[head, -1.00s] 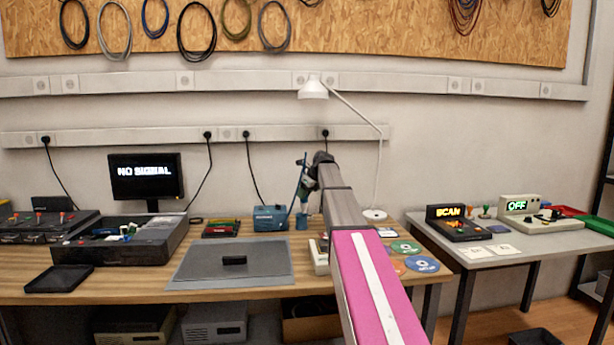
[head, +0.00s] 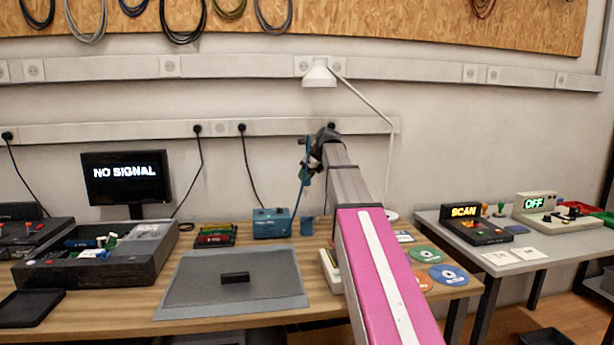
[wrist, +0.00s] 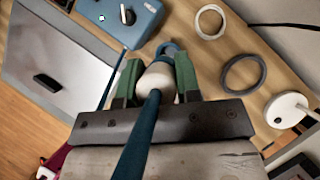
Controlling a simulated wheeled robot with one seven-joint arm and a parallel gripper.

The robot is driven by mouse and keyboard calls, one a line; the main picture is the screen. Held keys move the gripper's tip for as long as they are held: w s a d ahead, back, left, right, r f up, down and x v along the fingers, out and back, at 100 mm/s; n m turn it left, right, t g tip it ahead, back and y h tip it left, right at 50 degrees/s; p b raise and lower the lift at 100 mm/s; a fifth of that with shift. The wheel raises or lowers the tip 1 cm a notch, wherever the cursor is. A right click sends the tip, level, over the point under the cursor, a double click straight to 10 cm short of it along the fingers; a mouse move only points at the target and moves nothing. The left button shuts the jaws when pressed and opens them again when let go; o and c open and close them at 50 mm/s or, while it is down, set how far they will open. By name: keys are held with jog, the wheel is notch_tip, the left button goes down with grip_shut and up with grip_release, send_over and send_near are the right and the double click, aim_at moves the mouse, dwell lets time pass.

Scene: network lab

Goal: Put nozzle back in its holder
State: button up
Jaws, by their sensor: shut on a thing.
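My gripper (wrist: 157,75) is shut on the nozzle (wrist: 158,82), with its green fingers on either side of the pale body. The nozzle's blue part (wrist: 140,130) runs back toward the wrist. In the head view my gripper (head: 306,172) is raised over the back of the wooden bench. The blue station (head: 272,223) sits below and left, with a blue hose (head: 299,195) rising from beside it. The small blue cup-like holder (head: 306,226) stands right of the station. In the wrist view the holder's rim (wrist: 171,47) shows just beyond the nozzle, partly hidden by it.
A grey mat (head: 200,290) with a small black block (head: 235,278) lies front left of the station. Two rings (wrist: 243,72) and a white lamp base (wrist: 287,109) lie right of the holder in the wrist view. Discs (head: 448,275) lie near the bench's right edge.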

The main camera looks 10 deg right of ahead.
aim_at(307, 194)
jog(key=shift+f, duration=3.95)
jog(key=shift+f, duration=3.4)
jog(key=o, duration=1.3)
jog(key=shift+r, duration=0.1)
